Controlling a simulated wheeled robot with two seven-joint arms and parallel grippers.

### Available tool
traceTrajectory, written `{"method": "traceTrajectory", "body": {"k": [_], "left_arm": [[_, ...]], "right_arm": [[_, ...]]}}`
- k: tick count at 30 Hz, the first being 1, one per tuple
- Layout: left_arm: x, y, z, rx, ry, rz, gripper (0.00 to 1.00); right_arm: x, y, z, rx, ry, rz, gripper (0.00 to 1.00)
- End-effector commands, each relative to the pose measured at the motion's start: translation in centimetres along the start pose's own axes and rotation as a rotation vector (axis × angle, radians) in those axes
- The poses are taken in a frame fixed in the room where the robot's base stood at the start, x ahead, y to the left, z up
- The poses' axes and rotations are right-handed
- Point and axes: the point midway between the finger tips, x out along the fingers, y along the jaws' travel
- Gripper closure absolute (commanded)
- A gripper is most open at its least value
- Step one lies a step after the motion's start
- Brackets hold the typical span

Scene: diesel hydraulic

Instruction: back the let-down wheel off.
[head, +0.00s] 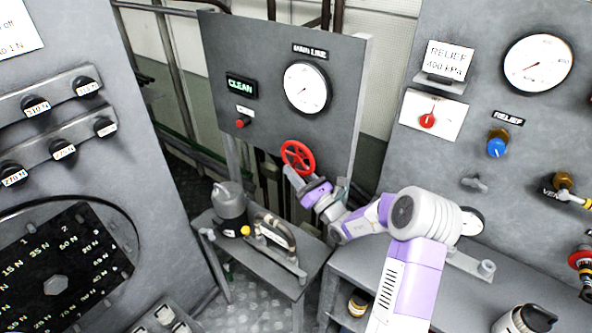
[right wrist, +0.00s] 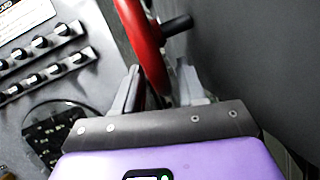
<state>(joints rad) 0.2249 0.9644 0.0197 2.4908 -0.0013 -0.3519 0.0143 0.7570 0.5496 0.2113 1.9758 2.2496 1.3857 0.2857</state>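A red handwheel (head: 298,157) is mounted low on the grey panel under the MAIN LINE gauge. I see no label on the wheel itself. My right gripper (head: 291,174) is at the lower left of the wheel's rim. In the right wrist view the red rim (right wrist: 144,45) comes down between the two fingers of the right gripper (right wrist: 158,72). The fingers stand apart, with a gap visible between the rim and the right finger. Whether the left finger touches the rim I cannot tell. My left gripper is in neither view.
The MAIN LINE gauge (head: 307,87), a green CLEAN sign (head: 241,87) and a red button (head: 242,123) are on the same panel. A small bench (head: 262,275) with a grey canister (head: 230,205) stands below left. The relief panel (head: 455,130) is at right.

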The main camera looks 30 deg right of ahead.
Motion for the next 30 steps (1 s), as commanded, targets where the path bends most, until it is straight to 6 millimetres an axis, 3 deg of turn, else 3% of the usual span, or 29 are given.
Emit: {"method": "traceTrajectory", "body": {"k": [9, 18, 23, 30], "left_arm": [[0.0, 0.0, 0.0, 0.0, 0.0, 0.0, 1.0], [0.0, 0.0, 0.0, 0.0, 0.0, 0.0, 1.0], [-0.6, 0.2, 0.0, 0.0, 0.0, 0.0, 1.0], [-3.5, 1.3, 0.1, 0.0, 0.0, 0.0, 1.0]], "right_arm": [[0.4, 0.1, -0.1, 0.001, 0.002, 0.001, 0.6], [0.4, 0.1, -0.1, 0.001, 0.002, 0.002, 1.0], [0.4, 0.2, 0.1, -0.002, 0.022, 0.0, 1.0], [0.1, 0.3, 0.6, -0.027, 0.15, -0.019, 1.0]]}}
